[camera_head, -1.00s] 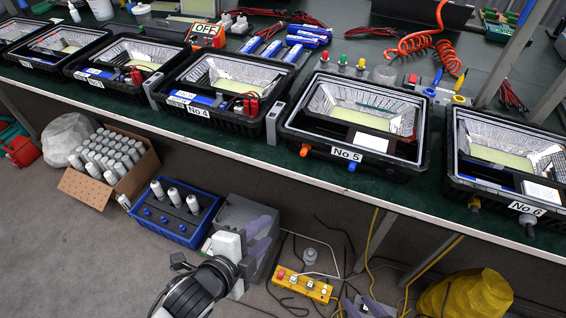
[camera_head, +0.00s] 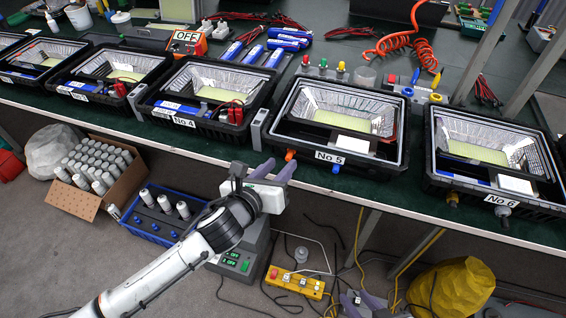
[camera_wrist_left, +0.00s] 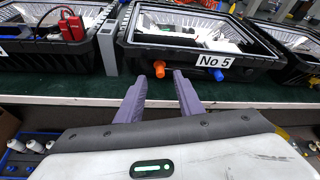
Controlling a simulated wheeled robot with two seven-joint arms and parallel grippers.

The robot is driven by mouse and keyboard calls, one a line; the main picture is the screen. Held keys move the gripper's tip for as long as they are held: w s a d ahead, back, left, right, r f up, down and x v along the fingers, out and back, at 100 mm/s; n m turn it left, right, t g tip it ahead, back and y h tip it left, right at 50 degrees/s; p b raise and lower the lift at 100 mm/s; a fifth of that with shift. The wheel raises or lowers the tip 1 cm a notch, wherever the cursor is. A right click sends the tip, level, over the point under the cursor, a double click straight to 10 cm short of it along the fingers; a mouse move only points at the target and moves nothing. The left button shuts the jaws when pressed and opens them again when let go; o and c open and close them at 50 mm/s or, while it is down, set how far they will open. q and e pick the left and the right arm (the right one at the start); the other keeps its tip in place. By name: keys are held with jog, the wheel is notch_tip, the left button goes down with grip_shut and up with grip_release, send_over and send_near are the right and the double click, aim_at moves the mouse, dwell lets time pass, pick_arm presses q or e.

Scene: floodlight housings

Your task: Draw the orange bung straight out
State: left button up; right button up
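The orange bung (camera_head: 290,155) sticks out of the front wall of the No 5 housing (camera_head: 374,169), left of its label. In the wrist view the bung (camera_wrist_left: 160,69) is ahead, roughly centred between the purple fingertips. My left gripper (camera_head: 281,163) is open and empty, its fingers pointing at the bung from in front. The fingertips seem just short of or beside the bung; contact cannot be told. A blue plug (camera_head: 336,169) sits right of the bung, outside the fingers. My right gripper (camera_head: 366,298) shows only partly at the bottom edge; its opening is unclear.
The bench's front edge (camera_head: 225,157) runs below the housings. The No 4 housing (camera_head: 215,125) stands left and the No 6 housing (camera_head: 455,186) right. Below are a blue crate (camera_head: 135,224), a yellow switch box (camera_head: 296,283) and a yellow bag (camera_head: 455,287).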

aim_at(288, 159)
pick_arm(q)
jog(key=shift+x, duration=1.7)
grip_shut()
jog(key=shift+s, duration=0.15)
jog(key=shift+s+a+p, duration=0.2)
jog(key=shift+s+p, duration=0.15)
jog(key=shift+s, duration=0.3)
jog(key=shift+s+a+p, duration=0.25)
jog(key=shift+s+p, duration=0.1)
jog(key=shift+s, duration=0.3)
jog(key=shift+s+a+p, duration=0.2)
jog(key=shift+s+p, duration=0.15)
jog(key=shift+s, duration=0.35)
